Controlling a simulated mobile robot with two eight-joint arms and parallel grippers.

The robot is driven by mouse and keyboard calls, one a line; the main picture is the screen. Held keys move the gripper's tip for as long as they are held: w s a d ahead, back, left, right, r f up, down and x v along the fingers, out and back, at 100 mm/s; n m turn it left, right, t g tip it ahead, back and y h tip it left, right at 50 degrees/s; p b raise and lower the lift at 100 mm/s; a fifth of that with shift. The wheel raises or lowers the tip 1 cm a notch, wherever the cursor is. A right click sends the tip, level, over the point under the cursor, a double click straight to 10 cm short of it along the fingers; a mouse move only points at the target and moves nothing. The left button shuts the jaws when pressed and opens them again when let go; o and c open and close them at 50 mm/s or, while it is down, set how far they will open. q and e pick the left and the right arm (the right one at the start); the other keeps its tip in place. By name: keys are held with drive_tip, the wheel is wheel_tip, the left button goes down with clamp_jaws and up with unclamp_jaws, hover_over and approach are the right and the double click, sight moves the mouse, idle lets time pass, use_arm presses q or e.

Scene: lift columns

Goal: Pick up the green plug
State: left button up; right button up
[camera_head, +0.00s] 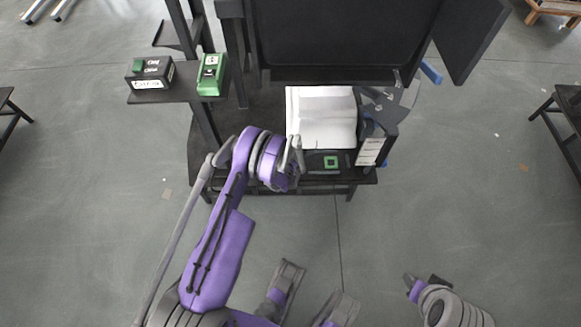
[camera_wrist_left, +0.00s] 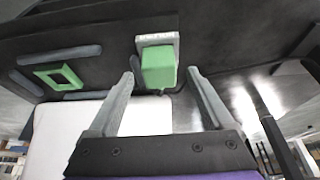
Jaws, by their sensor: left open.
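The green plug (camera_wrist_left: 158,68) is a small block seated on a light grey labelled base on a dark surface, in the left wrist view. In the head view I cannot make it out, and my left arm covers part of that area. My left gripper (camera_wrist_left: 160,78) is open, with its fingers on either side of the plug's near end and nothing visibly clamped; contact cannot be told. It also shows in the head view (camera_head: 296,152), at the front of the dark stand. My right arm shows at the lower right, and its gripper's state is unclear.
A green square frame (camera_wrist_left: 58,77) lies left of the plug. White paper (camera_head: 322,117) lies on the stand beside a dark holder (camera_head: 378,125). A black ON/OFF box (camera_head: 151,74) and a green device (camera_head: 211,75) sit on the left shelf.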

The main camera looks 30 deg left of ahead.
use_arm(q)
drive_tip(key=shift+x, duration=0.9)
drive_tip(key=shift+c, duration=0.3)
drive_tip(key=c, duration=1.3)
wheel_tip(320, 180, up, 10)
drive_tip(key=shift+r+p, duration=0.1)
drive_tip(key=shift+p, duration=0.6)
